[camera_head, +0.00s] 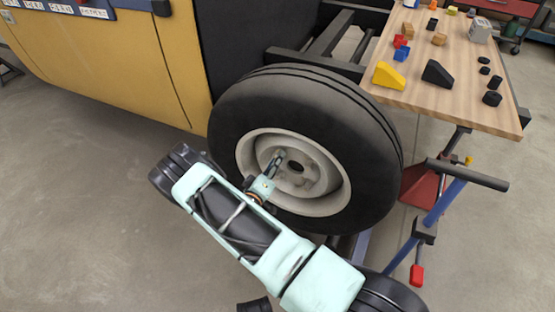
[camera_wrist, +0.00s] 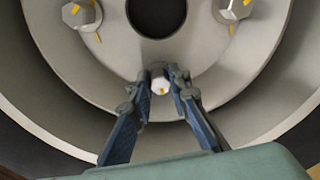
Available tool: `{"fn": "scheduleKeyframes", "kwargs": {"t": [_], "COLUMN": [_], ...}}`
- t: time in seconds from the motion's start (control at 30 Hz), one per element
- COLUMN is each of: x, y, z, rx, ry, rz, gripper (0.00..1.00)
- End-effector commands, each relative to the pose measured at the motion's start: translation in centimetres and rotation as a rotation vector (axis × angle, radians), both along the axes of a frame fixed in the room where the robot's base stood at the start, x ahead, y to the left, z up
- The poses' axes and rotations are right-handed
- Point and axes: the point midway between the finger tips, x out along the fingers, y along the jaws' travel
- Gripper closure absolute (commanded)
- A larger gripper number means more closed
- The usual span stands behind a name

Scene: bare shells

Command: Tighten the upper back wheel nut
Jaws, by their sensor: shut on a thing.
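The wheel (camera_head: 296,172) has a black tyre and a pale grey rim with a dark centre hole. My gripper (camera_head: 277,161) reaches to the upper left of that hole in the head view. In the wrist view my gripper (camera_wrist: 161,80) has its two fingers closed around a small silver wheel nut (camera_wrist: 160,86), which has a yellow mark on its face. Two other nuts, a left one (camera_wrist: 78,14) and a right one (camera_wrist: 232,9), sit apart from the fingers. Each has yellow marks on itself and on the wheel beside it. The held nut is hidden in the head view.
A wooden worktop (camera_head: 455,60) with several coloured blocks stands at the right, close to the tyre. A blue stand (camera_head: 440,210) with a red handle is below it. A yellow vehicle body (camera_head: 110,70) is at the left. The floor (camera_head: 90,200) at left is clear.

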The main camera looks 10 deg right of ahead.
Motion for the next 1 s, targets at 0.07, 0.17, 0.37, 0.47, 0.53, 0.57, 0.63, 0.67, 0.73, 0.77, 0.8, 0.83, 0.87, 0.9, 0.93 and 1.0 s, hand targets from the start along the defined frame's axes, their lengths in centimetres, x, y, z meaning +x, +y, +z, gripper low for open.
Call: {"fn": "scheduleKeyframes", "kwargs": {"t": [0.07, 0.17, 0.37, 0.47, 0.53, 0.57, 0.63, 0.67, 0.73, 0.77, 0.8, 0.83, 0.87, 0.9, 0.93, 1.0], "x": [-0.02, -0.02, -0.01, -0.01, -0.01, -0.02, -0.01, -0.01, 0.0, -0.01, 0.0, -0.01, 0.0, -0.01, -0.03, -0.28], "y": [0.09, 0.09, 0.08, 0.08, 0.08, 0.07, 0.07, 0.05, 0.05, 0.04, 0.03, 0.02, 0.02, 0.02, 0.06, 0.26], "z": [-0.06, -0.06, -0.07, -0.07, -0.07, -0.08, -0.05, -0.06, -0.04, -0.03, -0.03, -0.03, -0.03, -0.03, -0.02, -0.03], "rx": [0.012, 0.018, 0.02, 0.019, 0.019, 0.019, 0.018, 0.018, 0.018, 0.018, 0.017, 0.017, 0.017, 0.017, 0.017, 0.017], "ry": [-0.006, -0.011, -0.012, -0.011, -0.011, -0.011, -0.011, -0.011, -0.011, -0.011, -0.011, -0.011, -0.011, -0.011, -0.011, -0.011], "rz": [0.001, 0.001, 0.0, 0.0, 0.0, 0.0, 0.0, 0.0, 0.0, 0.0, 0.0, -0.001, -0.001, -0.001, -0.001, 0.001], "gripper": [1.0, 1.0, 1.0, 1.0, 0.8, 0.77, 0.69, 0.66, 0.66, 0.66, 0.66, 0.66, 0.66, 0.66, 0.66, 0.66]}}
